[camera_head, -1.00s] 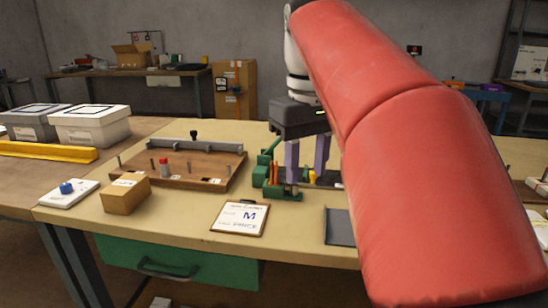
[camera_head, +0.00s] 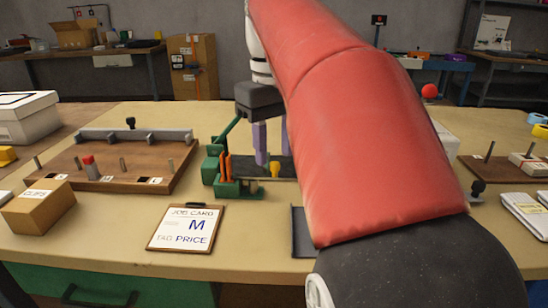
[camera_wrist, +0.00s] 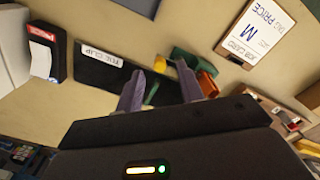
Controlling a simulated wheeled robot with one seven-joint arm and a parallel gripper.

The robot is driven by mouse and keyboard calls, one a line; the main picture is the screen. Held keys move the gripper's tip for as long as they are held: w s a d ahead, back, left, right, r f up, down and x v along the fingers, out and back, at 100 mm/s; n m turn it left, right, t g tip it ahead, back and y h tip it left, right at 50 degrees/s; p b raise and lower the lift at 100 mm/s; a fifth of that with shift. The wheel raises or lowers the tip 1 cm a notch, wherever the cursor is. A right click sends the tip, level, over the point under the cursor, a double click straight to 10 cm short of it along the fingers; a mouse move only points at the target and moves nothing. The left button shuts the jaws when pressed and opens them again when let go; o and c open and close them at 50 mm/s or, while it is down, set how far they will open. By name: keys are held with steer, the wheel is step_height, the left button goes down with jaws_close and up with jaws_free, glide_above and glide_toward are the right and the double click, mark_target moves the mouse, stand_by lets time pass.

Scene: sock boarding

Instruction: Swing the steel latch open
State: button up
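A grey metal bar (camera_head: 150,136) runs along the back of a brown wooden board (camera_head: 130,172) at left in the head view. A black knob (camera_head: 131,123) stands up at it. I cannot tell for sure whether this bar is the steel latch. My gripper (camera_head: 274,157) is well to the right of the bar, over the dark strip beside a green device (camera_head: 236,186). In the wrist view my gripper (camera_wrist: 160,82) has its two purple fingers apart, with nothing held between them. My red arm hides much of the table's middle right.
A job card clipboard (camera_head: 186,228) lies in front of the green device. A cardboard box (camera_head: 38,207) stands at front left. A yellow knob (camera_head: 275,169) is near the fingers. White packets (camera_head: 527,213) lie at right. Bare tabletop lies between board and clipboard.

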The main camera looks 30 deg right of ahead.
steer(key=shift+f, duration=0.85)
jaws_close()
